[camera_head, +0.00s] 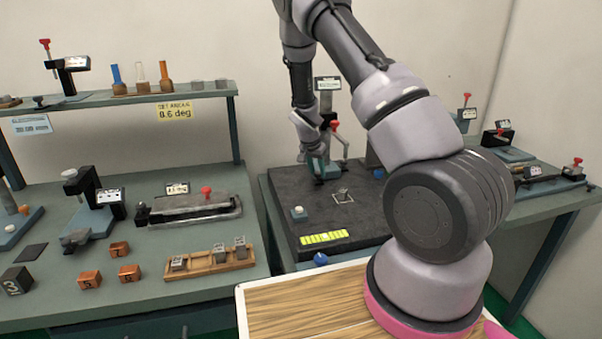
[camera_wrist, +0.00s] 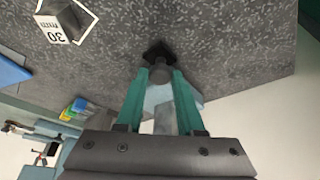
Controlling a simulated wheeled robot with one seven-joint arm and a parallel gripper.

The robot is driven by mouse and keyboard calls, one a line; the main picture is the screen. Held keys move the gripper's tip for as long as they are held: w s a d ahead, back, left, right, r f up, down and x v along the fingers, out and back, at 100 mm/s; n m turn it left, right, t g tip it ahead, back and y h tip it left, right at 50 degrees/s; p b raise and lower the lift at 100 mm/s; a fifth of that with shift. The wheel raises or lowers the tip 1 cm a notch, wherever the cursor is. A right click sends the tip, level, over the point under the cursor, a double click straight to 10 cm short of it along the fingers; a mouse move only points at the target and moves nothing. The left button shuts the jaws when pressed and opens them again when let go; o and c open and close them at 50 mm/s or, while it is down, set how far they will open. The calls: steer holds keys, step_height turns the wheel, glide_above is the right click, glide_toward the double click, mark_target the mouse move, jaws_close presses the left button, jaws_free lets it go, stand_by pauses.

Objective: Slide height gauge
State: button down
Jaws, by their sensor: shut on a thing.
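The height gauge (camera_head: 327,84) stands at the back of a dark granite plate (camera_head: 290,235), with a pale display on top and a red knob beside its column. My gripper (camera_head: 318,155) is down at the gauge's lower part. In the wrist view its two teal fingers (camera_wrist: 162,76) are closed around a dark grey round part (camera_wrist: 160,70) near the plate. A pale blue surface shows behind the fingers. The gauge's base is partly hidden by my gripper. A small grey block marked 30 (camera_wrist: 62,20) sits in a white square outline on the plate, apart from my gripper.
The left bench holds a grey instrument with a red knob (camera_head: 206,192) and a wooden block rack (camera_head: 208,263).

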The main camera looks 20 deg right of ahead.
steer(key=shift+d, duration=0.3)
steer(key=c, duration=0.5)
jaws_free()
steer(key=shift+d, duration=0.15)
steer(key=shift+c, duration=0.2)
steer(key=shift+a+r, duration=0.25)
steer(key=v, duration=1)
steer(key=shift+r, duration=0.2)
steer(key=shift+s, duration=0.15)
